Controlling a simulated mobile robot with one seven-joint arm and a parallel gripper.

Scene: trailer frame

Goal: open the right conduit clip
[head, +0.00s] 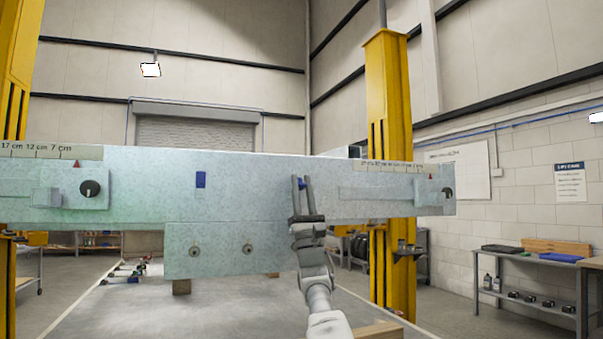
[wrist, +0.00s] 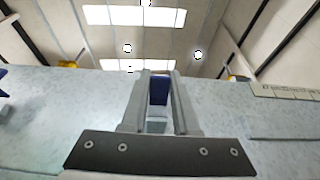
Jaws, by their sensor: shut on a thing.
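The right conduit clip (wrist: 159,90) is a small dark blue piece on the pale speckled beam (head: 255,180). In the wrist view it sits between my two fingers. My gripper (head: 301,190) reaches up in front of the beam with its fingers pointing upward, and it is shut on this clip. In the head view the fingers hide most of the clip. Whether the clip's flap has swung out cannot be told. A second blue clip (head: 200,180) lies flat on the beam to the left, apart from my gripper; its edge also shows in the wrist view (wrist: 3,84).
The beam carries dark knobs (head: 90,188) and printed scales (head: 65,152) near its ends. A lower plate (head: 220,262) with two bolts hangs left of my arm. Yellow posts (head: 390,130) stand behind. A workbench (head: 530,257) stands far right.

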